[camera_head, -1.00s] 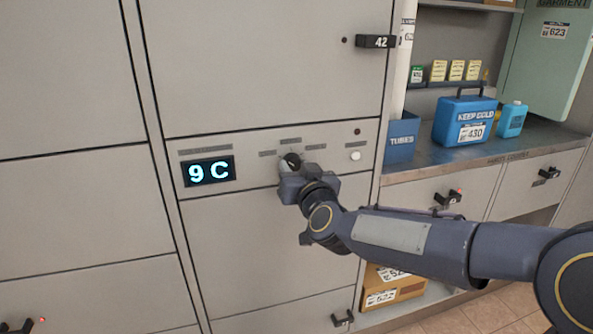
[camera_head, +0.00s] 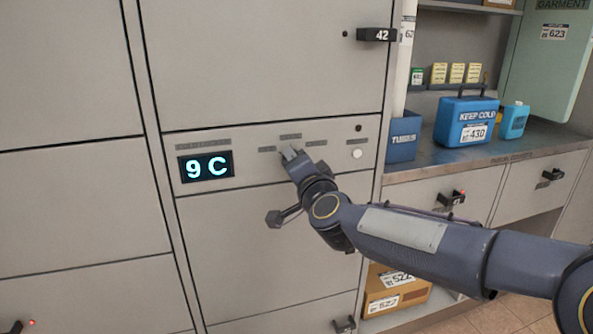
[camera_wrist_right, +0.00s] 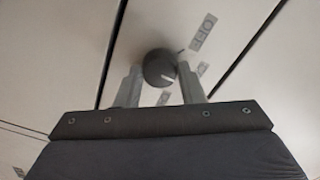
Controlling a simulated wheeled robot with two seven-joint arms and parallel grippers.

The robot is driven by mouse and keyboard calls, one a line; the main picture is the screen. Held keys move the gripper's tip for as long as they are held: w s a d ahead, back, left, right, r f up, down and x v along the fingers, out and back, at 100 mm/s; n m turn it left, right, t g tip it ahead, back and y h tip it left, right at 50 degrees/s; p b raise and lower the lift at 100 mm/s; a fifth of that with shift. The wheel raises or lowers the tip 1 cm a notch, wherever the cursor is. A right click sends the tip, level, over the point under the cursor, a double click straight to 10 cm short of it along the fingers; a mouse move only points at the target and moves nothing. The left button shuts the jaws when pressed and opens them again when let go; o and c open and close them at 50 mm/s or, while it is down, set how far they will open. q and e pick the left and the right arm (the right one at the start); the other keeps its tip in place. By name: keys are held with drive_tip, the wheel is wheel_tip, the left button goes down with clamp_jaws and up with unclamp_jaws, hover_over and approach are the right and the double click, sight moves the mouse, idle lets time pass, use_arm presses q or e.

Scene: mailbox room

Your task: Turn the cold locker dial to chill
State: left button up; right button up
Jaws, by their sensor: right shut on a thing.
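In the head view my right gripper (camera_head: 290,153) reaches the panel and hides most of the dial. The display (camera_head: 206,166) left of the dial reads 9 C. Small labels surround the dial, such as the top label (camera_head: 290,136), too small to read. My left gripper is not in view.
A white round button (camera_head: 357,154) is right of the dial. A black handle marked 42 (camera_head: 376,35) sticks out above. A counter (camera_head: 425,160) at right holds a blue KEEP COLD box (camera_head: 466,120), a blue jug (camera_head: 513,121) and a TUBES bin (camera_head: 403,138). Boxes sit below.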

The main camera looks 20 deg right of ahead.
drive_tip(key=m+b, duration=0.4)
drive_tip(key=m, duration=0.7)
drive_tip(key=shift+m, duration=0.3)
drive_tip(key=shift+b, duration=0.3)
drive_tip(key=o, duration=1)
